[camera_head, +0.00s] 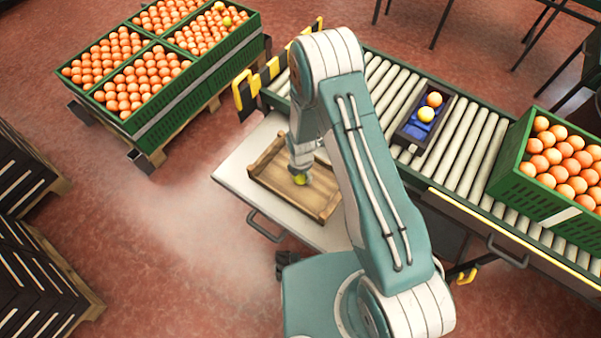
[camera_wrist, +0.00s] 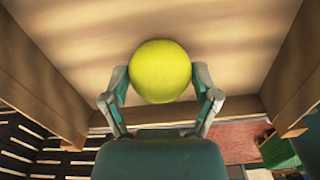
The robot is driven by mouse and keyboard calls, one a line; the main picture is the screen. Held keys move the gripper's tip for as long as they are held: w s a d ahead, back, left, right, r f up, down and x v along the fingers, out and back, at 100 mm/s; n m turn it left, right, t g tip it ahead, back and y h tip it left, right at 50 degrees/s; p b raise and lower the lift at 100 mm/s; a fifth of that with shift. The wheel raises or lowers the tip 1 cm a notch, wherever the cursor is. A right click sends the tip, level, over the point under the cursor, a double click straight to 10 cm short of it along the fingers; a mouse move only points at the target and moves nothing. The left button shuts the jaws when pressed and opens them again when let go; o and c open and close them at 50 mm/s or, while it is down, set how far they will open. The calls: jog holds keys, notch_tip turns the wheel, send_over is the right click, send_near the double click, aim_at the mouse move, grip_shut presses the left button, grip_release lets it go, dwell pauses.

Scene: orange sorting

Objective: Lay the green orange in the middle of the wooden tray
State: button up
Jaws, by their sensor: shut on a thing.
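The green orange (camera_wrist: 160,70) is yellow-green and sits between the two fingers of my gripper (camera_wrist: 160,88) in the wrist view. The fingers touch it on both sides, so my gripper is shut on it. In the head view the green orange (camera_head: 300,179) shows just below my gripper (camera_head: 301,170), over the wooden tray. The wooden tray (camera_head: 318,206) lies on a pale table; my arm hides part of its right side. In the wrist view the tray floor (camera_wrist: 235,40) fills the background. I cannot tell whether the orange touches the floor.
The pale table (camera_head: 236,176) stands beside a roller conveyor (camera_head: 478,135). A small dark box (camera_head: 446,98) with two fruits sits on the conveyor. A green crate of oranges (camera_head: 521,182) is at the right. Several full green crates (camera_head: 195,95) stand at the upper left.

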jog(key=shift+f, duration=0.15)
jog(key=o, duration=1)
jog(key=shift+r, duration=4.05)
